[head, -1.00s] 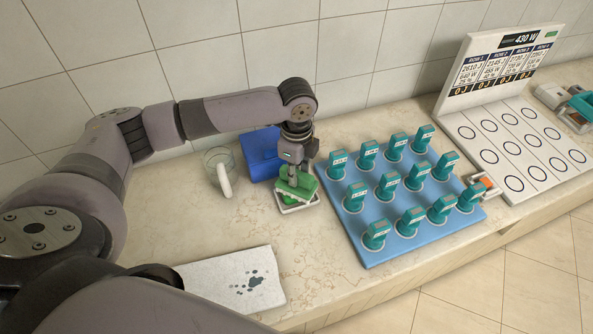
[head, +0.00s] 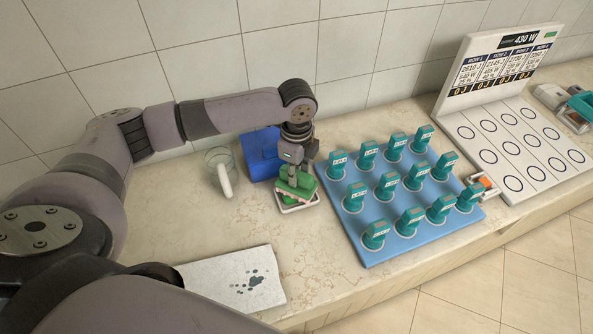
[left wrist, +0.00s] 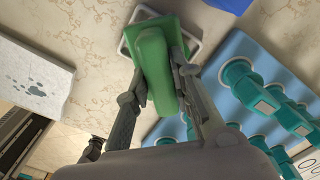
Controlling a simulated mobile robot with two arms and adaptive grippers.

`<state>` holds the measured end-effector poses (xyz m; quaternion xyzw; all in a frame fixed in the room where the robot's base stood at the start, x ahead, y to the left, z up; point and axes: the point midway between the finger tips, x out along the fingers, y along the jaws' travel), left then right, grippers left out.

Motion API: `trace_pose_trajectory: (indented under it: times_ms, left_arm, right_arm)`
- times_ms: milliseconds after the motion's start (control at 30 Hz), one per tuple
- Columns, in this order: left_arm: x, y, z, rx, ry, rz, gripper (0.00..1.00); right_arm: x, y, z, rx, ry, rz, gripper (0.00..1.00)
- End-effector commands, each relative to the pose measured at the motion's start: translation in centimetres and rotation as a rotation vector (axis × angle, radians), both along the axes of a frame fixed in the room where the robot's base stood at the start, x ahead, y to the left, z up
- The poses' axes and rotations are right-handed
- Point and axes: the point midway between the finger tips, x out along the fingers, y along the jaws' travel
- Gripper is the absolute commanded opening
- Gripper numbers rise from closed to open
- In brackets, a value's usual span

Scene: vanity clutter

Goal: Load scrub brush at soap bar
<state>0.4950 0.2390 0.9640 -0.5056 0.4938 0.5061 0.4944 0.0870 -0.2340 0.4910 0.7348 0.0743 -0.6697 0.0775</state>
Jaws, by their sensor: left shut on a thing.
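My left gripper (head: 293,175) is shut on the green scrub brush (head: 306,187), whose handle runs up between the fingers. In the left wrist view the brush (left wrist: 155,62) lies between both fingers. The brush is over a small white-rimmed dish (head: 301,209), and the dish rim (left wrist: 126,44) shows around it in the wrist view. The soap bar cannot be made out clearly under the brush. Whether the bristles touch it is hidden. My right gripper does not show.
A blue box (head: 262,152) and a glass cup (head: 213,160) with a white item stand behind. A blue board (head: 375,247) with several teal-topped pieces is close on the right. A white score panel (head: 540,165) is farther right.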

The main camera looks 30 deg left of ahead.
Motion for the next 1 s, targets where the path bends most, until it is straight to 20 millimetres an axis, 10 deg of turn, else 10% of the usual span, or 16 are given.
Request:
trace_pose_trajectory:
  times_ms: [1000]
  left_arm:
    - [-0.09,-0.03,-0.19,0.0,0.003,-0.001,0.0]
  right_arm:
    - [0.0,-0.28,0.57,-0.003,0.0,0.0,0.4]
